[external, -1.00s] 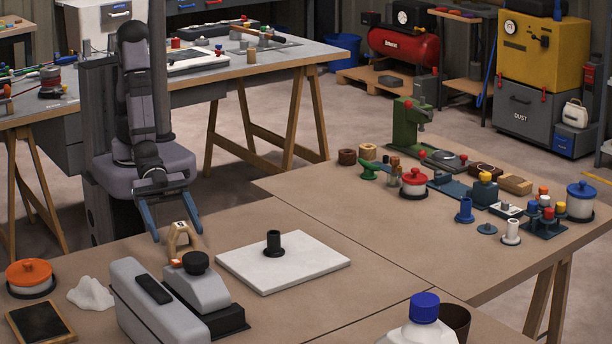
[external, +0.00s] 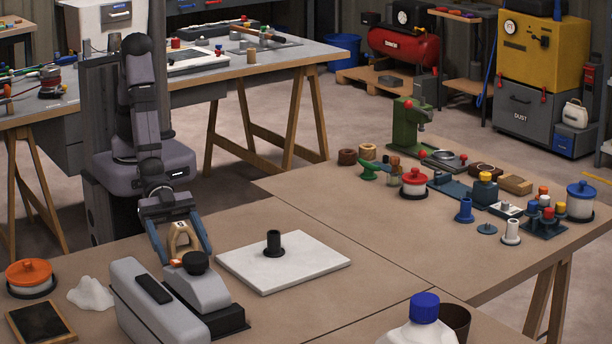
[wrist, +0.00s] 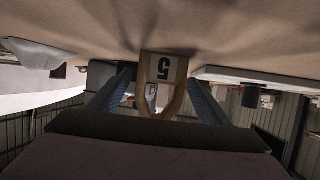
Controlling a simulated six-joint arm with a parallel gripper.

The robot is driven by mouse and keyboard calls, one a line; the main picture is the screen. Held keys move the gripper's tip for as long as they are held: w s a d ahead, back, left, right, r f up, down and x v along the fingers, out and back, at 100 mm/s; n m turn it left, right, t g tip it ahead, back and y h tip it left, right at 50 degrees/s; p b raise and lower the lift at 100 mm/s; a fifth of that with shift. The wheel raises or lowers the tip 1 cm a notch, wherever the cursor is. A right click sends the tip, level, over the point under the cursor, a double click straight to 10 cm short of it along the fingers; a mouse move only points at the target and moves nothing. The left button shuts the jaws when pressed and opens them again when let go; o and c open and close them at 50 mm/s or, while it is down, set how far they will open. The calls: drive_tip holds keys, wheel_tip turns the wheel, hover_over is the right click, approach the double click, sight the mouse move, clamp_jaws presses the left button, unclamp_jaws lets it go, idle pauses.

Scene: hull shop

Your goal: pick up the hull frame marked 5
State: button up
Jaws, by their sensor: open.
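The hull frame marked 5 (external: 182,240) is a small pale wooden arch standing on the brown table behind the grey machine. In the wrist view the hull frame (wrist: 162,80) shows a white label with a black 5 and sits between the fingers, with the picture upside down. My gripper (external: 186,255) is open, with one blue finger on each side of the frame. In the wrist view my gripper (wrist: 163,92) shows a gap between each finger and the wood.
A grey machine with a black knob (external: 195,263) stands close in front of the frame. A white board (external: 310,262) with a black cylinder (external: 273,243) lies to the right. A white lump (external: 91,293) and an orange-lidded pot (external: 30,272) are at left.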

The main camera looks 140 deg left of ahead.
sight(181, 225)
drive_tip(key=c, duration=1.2)
drive_tip(key=shift+r, duration=0.1)
wheel_tip(181, 225, up, 10)
drive_tip(key=shift+f+p, duration=0.1)
drive_tip(key=shift+p, duration=0.2)
